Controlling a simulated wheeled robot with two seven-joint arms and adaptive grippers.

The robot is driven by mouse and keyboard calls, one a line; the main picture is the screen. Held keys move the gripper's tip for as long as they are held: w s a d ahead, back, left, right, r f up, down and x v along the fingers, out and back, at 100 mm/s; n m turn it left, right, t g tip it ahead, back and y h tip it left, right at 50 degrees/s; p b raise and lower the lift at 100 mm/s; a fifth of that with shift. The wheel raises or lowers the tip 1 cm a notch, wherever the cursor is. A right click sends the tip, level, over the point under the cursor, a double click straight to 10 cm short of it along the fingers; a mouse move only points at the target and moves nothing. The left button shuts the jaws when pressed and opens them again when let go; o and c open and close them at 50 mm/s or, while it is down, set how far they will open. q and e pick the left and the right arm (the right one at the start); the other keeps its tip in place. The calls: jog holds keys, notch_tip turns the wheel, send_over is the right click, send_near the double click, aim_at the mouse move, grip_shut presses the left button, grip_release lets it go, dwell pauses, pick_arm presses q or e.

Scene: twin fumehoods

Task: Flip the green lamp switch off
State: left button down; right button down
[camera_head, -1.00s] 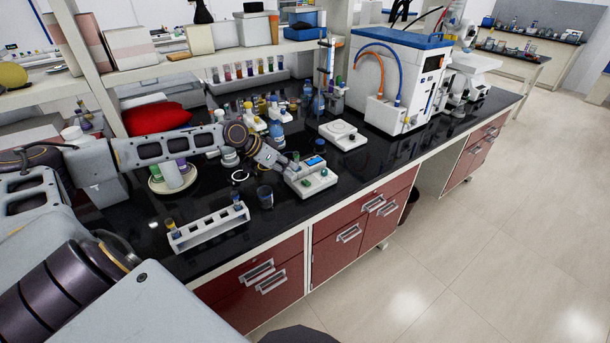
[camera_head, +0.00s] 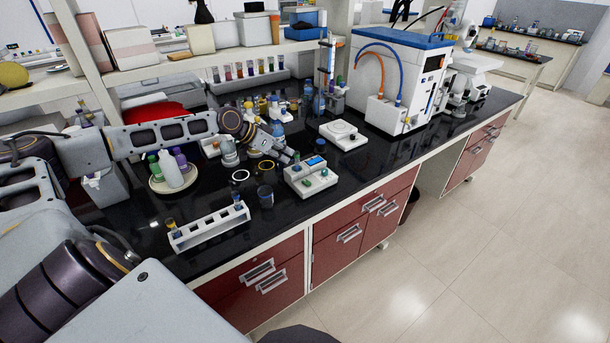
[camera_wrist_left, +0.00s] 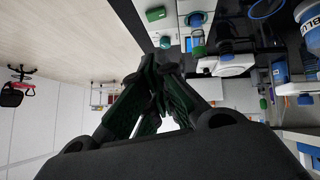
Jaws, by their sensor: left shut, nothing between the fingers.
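My right gripper is not in view.
A white tube rack (camera_head: 207,230) stands front left. A dark cup (camera_head: 265,197) is left of the box. A plate with bottles (camera_head: 172,180) is under my left arm. A white hotplate (camera_head: 343,136) and a large blue-topped machine (camera_head: 400,85) stand to the right.

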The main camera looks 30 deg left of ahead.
aim_at(305, 182)
pick_arm(q)
jog(key=shift+p+x, duration=0.8)
jog(key=shift+x, duration=3.9)
jog(key=shift+s+d+f+p, duration=0.1)
jog(key=shift+d+f+p, duration=0.15)
jog(key=shift+f, duration=0.75)
jog(key=shift+d+f+p, duration=0.15)
jog(key=shift+f+p, duration=0.1)
jog(key=shift+f, duration=0.7)
jog(key=shift+f, duration=0.1)
jog(key=shift+f, duration=0.1)
